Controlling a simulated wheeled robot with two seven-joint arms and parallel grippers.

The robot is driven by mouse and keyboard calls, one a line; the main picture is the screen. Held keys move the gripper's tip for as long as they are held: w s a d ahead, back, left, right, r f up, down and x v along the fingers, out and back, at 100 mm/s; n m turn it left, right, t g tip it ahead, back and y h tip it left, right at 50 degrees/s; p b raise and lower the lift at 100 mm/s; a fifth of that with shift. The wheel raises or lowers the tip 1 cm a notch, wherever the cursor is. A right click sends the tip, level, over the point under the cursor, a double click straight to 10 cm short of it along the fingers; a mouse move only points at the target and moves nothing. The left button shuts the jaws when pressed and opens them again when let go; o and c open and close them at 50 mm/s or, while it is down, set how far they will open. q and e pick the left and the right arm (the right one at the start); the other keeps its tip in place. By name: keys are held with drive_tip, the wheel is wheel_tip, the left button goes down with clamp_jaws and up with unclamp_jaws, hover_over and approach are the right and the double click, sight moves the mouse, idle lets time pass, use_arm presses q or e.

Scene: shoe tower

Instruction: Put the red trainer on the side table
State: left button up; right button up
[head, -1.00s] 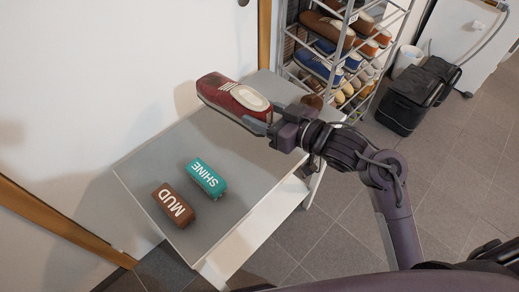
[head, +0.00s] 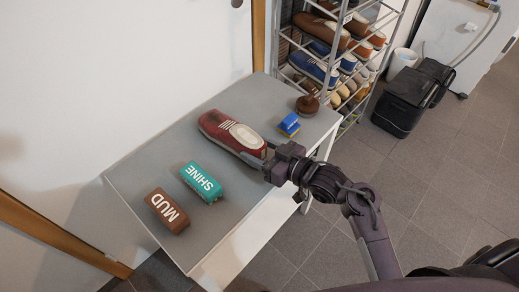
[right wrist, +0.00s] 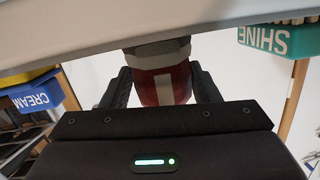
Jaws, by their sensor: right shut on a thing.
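The red trainer (head: 212,124), with its white laced part and pale sole, is over the side table (head: 150,155), toe pointing to the back left. It looks level and on or very close to the grey top; a small gap cannot be ruled out. My right gripper (head: 267,161) is shut on the trainer's heel end from the right. In the right wrist view, the red heel (right wrist: 163,86) is between the two dark fingers (right wrist: 160,80). My left gripper is not in view.
A teal SHINE brush (head: 201,183) and a brown MUD brush (head: 167,211) lie on the table left of the trainer. A blue item (head: 289,124) and a round brown item (head: 307,105) are behind it. A shoe rack (head: 346,60) stands beyond the table.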

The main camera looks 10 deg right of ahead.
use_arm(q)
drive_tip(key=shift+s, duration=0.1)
use_arm(e)
drive_tip(key=o, duration=1.2)
drive_tip(key=shift+c, duration=0.2)
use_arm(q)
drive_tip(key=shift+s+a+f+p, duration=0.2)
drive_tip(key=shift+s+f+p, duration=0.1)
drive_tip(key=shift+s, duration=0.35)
use_arm(e)
drive_tip(key=v, duration=1.2)
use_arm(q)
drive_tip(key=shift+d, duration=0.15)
use_arm(e)
drive_tip(key=shift+d+f, duration=0.1)
